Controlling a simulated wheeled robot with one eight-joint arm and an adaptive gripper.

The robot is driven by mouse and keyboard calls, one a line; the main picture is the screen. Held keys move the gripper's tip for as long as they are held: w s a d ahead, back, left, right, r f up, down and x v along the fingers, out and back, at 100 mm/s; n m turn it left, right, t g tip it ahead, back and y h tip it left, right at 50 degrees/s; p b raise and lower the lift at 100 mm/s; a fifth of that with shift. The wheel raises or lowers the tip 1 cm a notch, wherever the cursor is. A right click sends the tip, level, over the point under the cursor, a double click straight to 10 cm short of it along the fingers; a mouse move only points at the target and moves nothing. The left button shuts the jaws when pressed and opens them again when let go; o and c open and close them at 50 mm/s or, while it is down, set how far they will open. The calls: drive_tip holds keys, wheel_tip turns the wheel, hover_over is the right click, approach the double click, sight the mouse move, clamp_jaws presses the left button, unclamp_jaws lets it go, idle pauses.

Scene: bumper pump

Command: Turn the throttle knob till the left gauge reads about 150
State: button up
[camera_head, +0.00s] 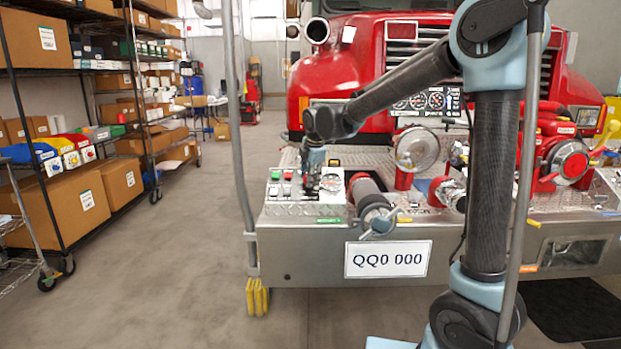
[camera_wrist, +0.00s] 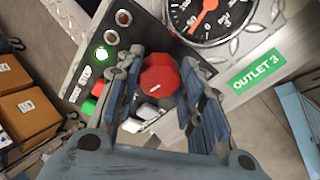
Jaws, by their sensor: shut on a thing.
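The red throttle knob (camera_wrist: 160,76) sits on the black control panel (camera_wrist: 82,70) in the wrist view. My gripper (camera_wrist: 160,66) has one finger on each side of the knob and is shut on it. In the head view my gripper (camera_head: 312,180) reaches down to the bumper's left end, and the knob cannot be made out there. A group of round gauges shows on the upright panel behind, with the left gauge (camera_head: 401,104) at its left side; its reading is too small to tell.
A dial with an orange needle (camera_wrist: 205,14) stands close beyond the knob, by a green OUTLET 3 label (camera_wrist: 256,69). A grey post (camera_head: 240,130) stands left of the bumper. A hose fitting (camera_head: 375,212) lies right of my gripper.

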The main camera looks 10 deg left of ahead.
drive_tip(key=m, duration=0.4)
drive_tip(key=shift+s, duration=0.1)
drive_tip(key=m+t, duration=0.1)
drive_tip(key=m, duration=0.3)
drive_tip(key=shift+y, duration=0.4)
drive_tip(key=m, duration=0.4)
drive_tip(key=shift+s+m+t, duration=0.1)
drive_tip(key=shift+m+t, duration=0.2)
drive_tip(key=shift+a+f+m+t, duration=0.1)
drive_tip(key=shift+m+t, duration=0.2)
drive_tip(key=shift+m, duration=1.4)
drive_tip(key=o, duration=1.1)
drive_tip(key=shift+s, duration=0.1)
drive_tip(key=v, duration=1.1)
drive_tip(key=shift+s+r, duration=0.1)
drive_tip(key=shift+r, duration=0.3)
